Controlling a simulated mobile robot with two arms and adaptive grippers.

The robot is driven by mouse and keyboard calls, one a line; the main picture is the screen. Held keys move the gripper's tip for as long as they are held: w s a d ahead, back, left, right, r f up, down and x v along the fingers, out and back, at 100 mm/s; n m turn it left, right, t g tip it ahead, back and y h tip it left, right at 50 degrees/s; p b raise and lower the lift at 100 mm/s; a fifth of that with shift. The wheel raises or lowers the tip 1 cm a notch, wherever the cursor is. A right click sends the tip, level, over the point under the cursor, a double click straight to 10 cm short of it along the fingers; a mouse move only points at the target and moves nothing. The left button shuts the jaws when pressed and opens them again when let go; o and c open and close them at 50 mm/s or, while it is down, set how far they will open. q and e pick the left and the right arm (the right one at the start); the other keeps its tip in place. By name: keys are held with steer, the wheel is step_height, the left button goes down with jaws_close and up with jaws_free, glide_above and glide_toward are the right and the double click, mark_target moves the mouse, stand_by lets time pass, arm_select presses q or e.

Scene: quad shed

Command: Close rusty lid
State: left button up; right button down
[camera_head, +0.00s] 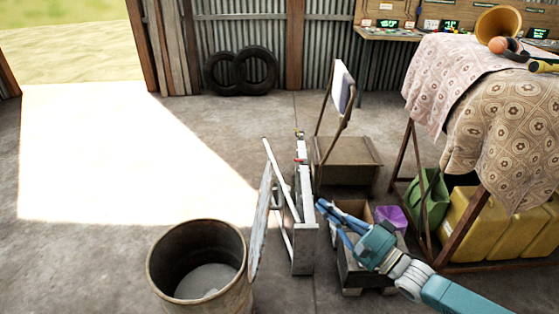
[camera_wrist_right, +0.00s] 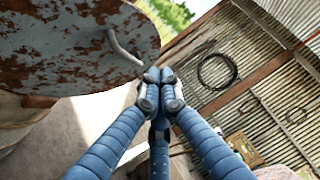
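The rusty lid (camera_head: 261,222) stands steeply upright at the right side of an open, rusty barrel (camera_head: 236,296) in the head view, seen nearly edge-on. In the right wrist view the lid (camera_wrist_right: 60,45) fills the upper left, with flaking white paint and a bent metal handle (camera_wrist_right: 122,48). My right gripper (camera_head: 321,206) is to the right of the lid, apart from it in the head view. In the wrist view its blue fingertips (camera_wrist_right: 159,76) meet near the handle's lower end; I see nothing held between them. My left gripper is not in view.
A pale folding frame (camera_head: 305,235) stands between the lid and my right gripper. Wooden crates (camera_head: 345,165) are beside and behind it. A cloth-covered table (camera_head: 500,120) with yellow containers beneath is at the right. The floor left of the barrel is clear.

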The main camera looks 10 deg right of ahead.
steer(key=s+a+b+x, duration=0.1)
steer(key=a+b+x, duration=0.1)
steer(key=x, duration=1)
steer(key=shift+a+r+b, duration=0.2)
steer(key=shift+r+b, duration=0.25)
steer(key=shift+b, duration=0.3)
